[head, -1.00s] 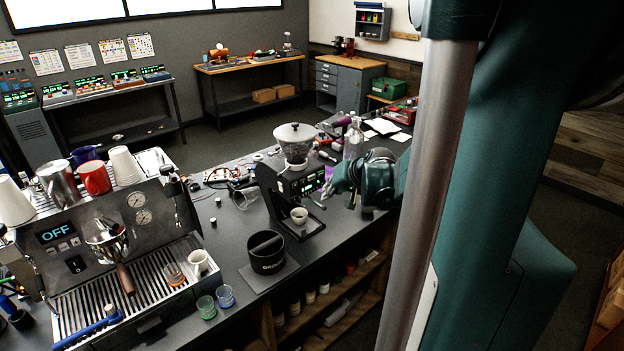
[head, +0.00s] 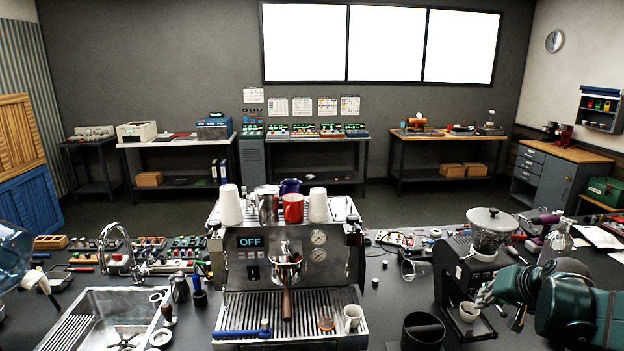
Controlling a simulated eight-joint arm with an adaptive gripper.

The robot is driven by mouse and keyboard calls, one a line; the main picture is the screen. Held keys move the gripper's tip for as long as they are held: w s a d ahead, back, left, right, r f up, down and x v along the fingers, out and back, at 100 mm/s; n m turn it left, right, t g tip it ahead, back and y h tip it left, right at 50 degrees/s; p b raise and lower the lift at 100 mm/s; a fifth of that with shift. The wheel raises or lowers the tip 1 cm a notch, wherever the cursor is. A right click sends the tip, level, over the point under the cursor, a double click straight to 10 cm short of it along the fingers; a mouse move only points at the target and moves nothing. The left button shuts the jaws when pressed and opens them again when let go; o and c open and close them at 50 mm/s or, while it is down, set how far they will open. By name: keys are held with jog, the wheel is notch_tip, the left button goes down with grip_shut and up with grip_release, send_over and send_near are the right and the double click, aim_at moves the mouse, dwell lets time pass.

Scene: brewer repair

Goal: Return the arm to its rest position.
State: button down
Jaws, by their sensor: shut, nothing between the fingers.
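My teal arm (head: 590,315) comes in from the right edge at counter height. My gripper (head: 486,294) points left, with its fingers just in front of the coffee grinder (head: 458,270). The fingers are small in the picture; they look closed and empty. I cannot tell whether the fingers touch the grinder or the cup.
The espresso machine (head: 336,262), its display reading OFF, stands mid-counter with cups on top. A black knock box (head: 423,331) stands between it and my arm. A bottle (head: 556,243) stands behind the arm. A sink (head: 95,315) is at left.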

jog(key=s+a+n+b, duration=0.2)
jog(key=s+a, duration=0.1)
jog(key=a, duration=0.6)
jog(key=s+a+n+b, duration=0.1)
jog(key=s+a, duration=0.2)
jog(key=a, duration=0.6)
jog(key=s+a+f+n+g+b, duration=0.1)
jog(key=s+a+f+n+b, duration=0.2)
jog(key=s+a, duration=0.9)
jog(key=shift+s+a+f+n+b, duration=0.35)
jog(key=shift+a+n, duration=0.15)
jog(key=shift+a, duration=0.15)
